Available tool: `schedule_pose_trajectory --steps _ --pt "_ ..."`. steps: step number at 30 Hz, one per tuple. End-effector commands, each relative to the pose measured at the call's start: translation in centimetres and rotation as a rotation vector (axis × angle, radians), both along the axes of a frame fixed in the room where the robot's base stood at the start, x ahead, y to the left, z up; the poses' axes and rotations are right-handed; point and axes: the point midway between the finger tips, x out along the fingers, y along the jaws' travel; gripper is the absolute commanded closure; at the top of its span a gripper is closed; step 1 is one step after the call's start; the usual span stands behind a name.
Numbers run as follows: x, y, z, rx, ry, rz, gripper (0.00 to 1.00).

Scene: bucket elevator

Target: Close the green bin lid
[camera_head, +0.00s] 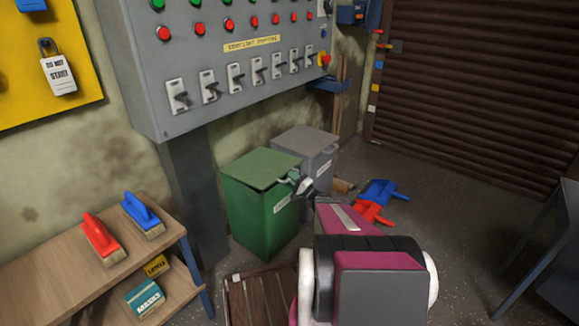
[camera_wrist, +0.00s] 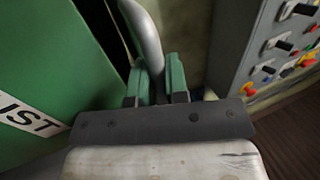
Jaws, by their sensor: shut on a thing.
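The green bin (camera_head: 262,215) stands against the wall below the control panel, with a white label on its front. Its green lid (camera_head: 262,166) lies roughly flat over the top; I cannot tell whether it touches the rim all round. A pale curved handle (camera_head: 290,175) sits at the lid's right edge. My gripper (camera_head: 304,186) is at that handle. In the wrist view, my gripper's fingers (camera_wrist: 157,82) are shut on the grey bar of the handle (camera_wrist: 147,38), beside the bin's green, labelled side (camera_wrist: 45,75).
A grey bin (camera_head: 313,150) stands close behind the green one. The panel (camera_head: 235,85) overhangs behind. A bench (camera_head: 60,285) with brushes is at left, a wooden pallet (camera_head: 258,300) in front. Blue and red dustpans (camera_head: 376,195) lie right. The floor further right is mostly clear.

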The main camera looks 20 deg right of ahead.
Motion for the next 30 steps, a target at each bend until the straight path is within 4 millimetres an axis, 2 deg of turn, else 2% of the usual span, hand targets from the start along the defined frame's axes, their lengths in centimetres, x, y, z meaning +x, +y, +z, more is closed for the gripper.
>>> schedule_pose_trajectory --steps 3,7,24,25,26,30 --pt "0.1 -0.1 -1.9 0.002 0.004 0.001 1.00" --pt "0.0 -0.1 -3.1 0.003 0.004 0.002 1.00" --pt "0.0 0.0 -4.4 -0.003 0.012 0.002 1.00" --pt "0.0 0.0 -4.4 -0.003 0.012 0.002 0.79" --pt "0.0 0.0 -4.4 -0.002 0.012 0.001 0.76" --pt "0.0 -0.1 -4.3 -0.002 0.010 0.000 0.76"
